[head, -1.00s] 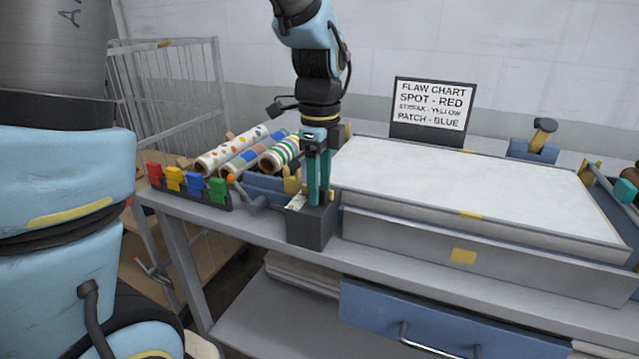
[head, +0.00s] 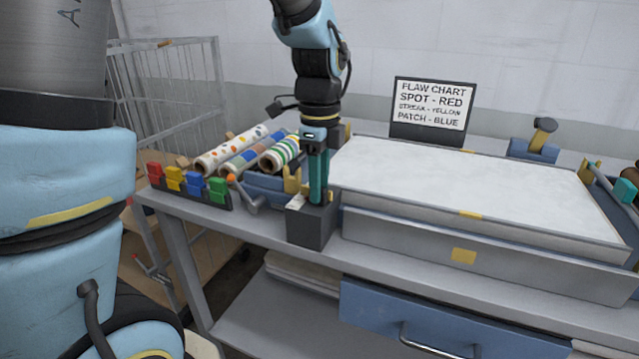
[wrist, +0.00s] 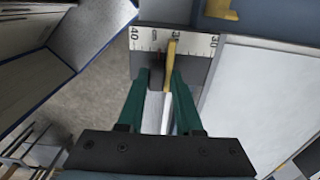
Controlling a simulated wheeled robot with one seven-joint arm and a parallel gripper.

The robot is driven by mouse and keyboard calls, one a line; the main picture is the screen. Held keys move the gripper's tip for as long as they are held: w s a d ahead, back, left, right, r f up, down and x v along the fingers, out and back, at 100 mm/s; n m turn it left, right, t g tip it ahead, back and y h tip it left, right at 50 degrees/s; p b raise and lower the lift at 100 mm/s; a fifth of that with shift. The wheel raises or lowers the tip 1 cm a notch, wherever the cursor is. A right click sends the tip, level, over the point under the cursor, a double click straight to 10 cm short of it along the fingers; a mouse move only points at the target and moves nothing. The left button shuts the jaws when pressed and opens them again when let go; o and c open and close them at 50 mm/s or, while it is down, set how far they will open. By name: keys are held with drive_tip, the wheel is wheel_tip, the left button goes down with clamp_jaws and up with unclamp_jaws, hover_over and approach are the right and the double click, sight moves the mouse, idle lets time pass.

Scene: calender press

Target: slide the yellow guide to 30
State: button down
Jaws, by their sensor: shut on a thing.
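The yellow guide (wrist: 170,55) stands against a white number scale (wrist: 150,41) in the wrist view. Its upper end is close to the middle mark, which looks like 35. The mark 40 is at the left and 30 at the right. My gripper (wrist: 160,80), with green fingers, is shut on the guide, one finger on each side. The fingers hide part of the guide. In the head view my gripper (head: 317,198) points down at the dark block (head: 312,228) at the table's front edge. The guide cannot be made out there.
A white-topped bed (head: 470,195) fills the table to the right. Patterned rolls (head: 240,150) and a rack of coloured clips (head: 190,187) are at the left. A flaw chart (head: 432,105) stands behind. A blue drawer (head: 440,325) is below.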

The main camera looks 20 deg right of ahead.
idle(0.6)
drive_tip(key=w+d+p, duration=0.2)
drive_tip(key=w+d, duration=0.2)
drive_tip(key=w, duration=0.1)
drive_tip(key=shift+d, duration=0.35)
drive_tip(key=c, duration=0.7)
unclamp_jaws()
wheel_tip(320, 180, up, 11)
drive_tip(key=shift+f+b, duration=0.1)
drive_tip(key=shift+b, duration=1)
